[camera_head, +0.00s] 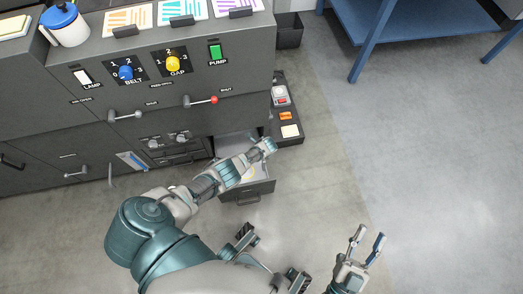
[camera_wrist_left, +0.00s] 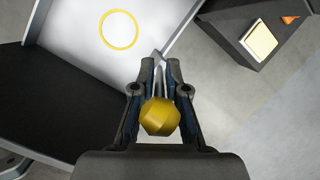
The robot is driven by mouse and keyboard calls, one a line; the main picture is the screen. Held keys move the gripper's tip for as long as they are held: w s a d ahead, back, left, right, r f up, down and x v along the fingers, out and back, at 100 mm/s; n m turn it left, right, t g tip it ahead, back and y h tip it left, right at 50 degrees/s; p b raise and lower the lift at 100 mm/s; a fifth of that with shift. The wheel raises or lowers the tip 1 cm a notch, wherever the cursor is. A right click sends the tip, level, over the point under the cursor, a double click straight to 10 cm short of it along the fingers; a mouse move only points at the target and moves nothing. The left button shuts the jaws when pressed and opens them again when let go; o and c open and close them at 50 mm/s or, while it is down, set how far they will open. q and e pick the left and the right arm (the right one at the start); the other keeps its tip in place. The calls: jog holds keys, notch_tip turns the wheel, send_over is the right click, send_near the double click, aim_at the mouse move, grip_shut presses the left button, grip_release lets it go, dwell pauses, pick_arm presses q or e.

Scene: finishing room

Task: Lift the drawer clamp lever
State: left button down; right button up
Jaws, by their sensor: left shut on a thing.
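The open drawer (camera_head: 262,188) stands out from the lower front of the grey machine, below its control panel. My left gripper (camera_head: 267,147) is over the drawer's right side. In the left wrist view, my left gripper (camera_wrist_left: 160,72) is shut, with a gold faceted piece (camera_wrist_left: 160,117) between its fingers. A yellow ring (camera_wrist_left: 119,30) lies on the drawer's pale floor (camera_wrist_left: 75,35). My right gripper (camera_head: 367,240) is open and empty over the floor.
A dark stand (camera_head: 291,108) with small items is right of the drawer. A black bin (camera_head: 289,31) stands behind it. A blue table (camera_head: 420,25) is at the top right. The floor (camera_head: 430,150) at right is clear. A white jug (camera_head: 66,27) stands on the machine.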

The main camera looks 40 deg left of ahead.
pick_arm(q)
jog(key=shift+s+d+f+g, duration=0.1)
jog(key=shift+d+g, duration=0.05)
jog(key=shift+d, duration=0.25)
jog(key=shift+s+d+f+g, duration=0.1)
jog(key=shift+d+g, duration=0.05)
jog(key=shift+d, duration=0.25)
jog(key=c, duration=1.4)
grip_release()
jog(key=shift+a+f, duration=0.1)
jog(key=shift+a, duration=0.05)
jog(key=shift+o, duration=1.1)
jog(key=shift+w+a+f, duration=0.1)
jog(key=shift+w, duration=0.1)
jog(key=v, duration=1.2)
pick_arm(e)
jog(key=shift+s+d+r+t, duration=0.15)
jog(key=shift+d+t, duration=0.45)
jog(key=shift+d, duration=0.4)
jog(key=shift+a, duration=0.1)
